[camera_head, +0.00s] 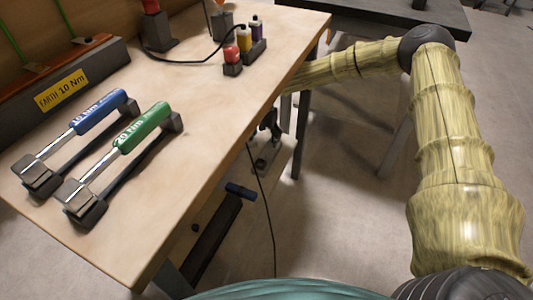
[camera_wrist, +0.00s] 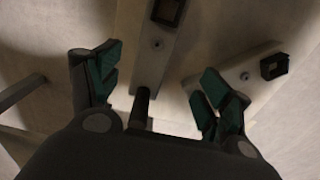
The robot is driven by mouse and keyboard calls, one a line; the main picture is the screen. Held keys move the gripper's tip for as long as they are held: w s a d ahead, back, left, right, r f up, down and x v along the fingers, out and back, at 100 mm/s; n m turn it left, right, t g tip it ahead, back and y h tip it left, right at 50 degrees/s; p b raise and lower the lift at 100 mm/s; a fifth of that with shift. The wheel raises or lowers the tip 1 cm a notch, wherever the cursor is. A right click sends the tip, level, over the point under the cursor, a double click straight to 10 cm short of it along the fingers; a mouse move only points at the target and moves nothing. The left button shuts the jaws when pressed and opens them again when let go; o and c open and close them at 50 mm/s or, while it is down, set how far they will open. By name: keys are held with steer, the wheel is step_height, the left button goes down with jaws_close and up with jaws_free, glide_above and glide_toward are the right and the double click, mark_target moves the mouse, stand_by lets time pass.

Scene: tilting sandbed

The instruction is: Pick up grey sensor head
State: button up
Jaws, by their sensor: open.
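I cannot clearly pick out the grey sensor head in either view. A small dark grey block (camera_head: 222,23) near the back of the wooden bench (camera_head: 205,120) could be it, but it is too small to tell. My gripper (camera_wrist: 158,68) shows in the wrist view with its two teal-padded fingers spread wide apart. A dark rod (camera_wrist: 141,105) shows between the fingers, in front of a pale beam (camera_wrist: 160,55); I cannot tell whether they touch. In the head view my forearm passes behind the bench's right edge, and my gripper is not clearly visible there.
A blue-handled tool (camera_head: 98,110) and a green-handled tool (camera_head: 143,127) lie on dark holders at the bench's left. A red-topped block (camera_head: 232,60) and small bottles (camera_head: 256,28) stand farther back. A dark cable crosses there. Another pale plate (camera_wrist: 238,78) has a dark square socket (camera_wrist: 274,66).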

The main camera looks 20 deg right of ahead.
mark_target(267, 154)
steer(key=f, duration=0.2)
steer(key=f+b, duration=0.1)
steer(key=f, duration=0.2)
steer(key=shift+d+f, duration=0.2)
steer(key=shift+f, duration=0.1)
steer(key=shift+s+d+f+b, duration=0.15)
steer(key=shift+f+b, duration=0.5)
steer(key=shift+f, duration=0.65)
steer(key=shift+d+f+b, duration=0.15)
steer(key=shift+f+b, duration=0.45)
steer(key=shift+f, duration=0.65)
steer(key=shift+c, duration=0.2)
steer(key=c, duration=1.2)
steer(key=shift+r, duration=0.15)
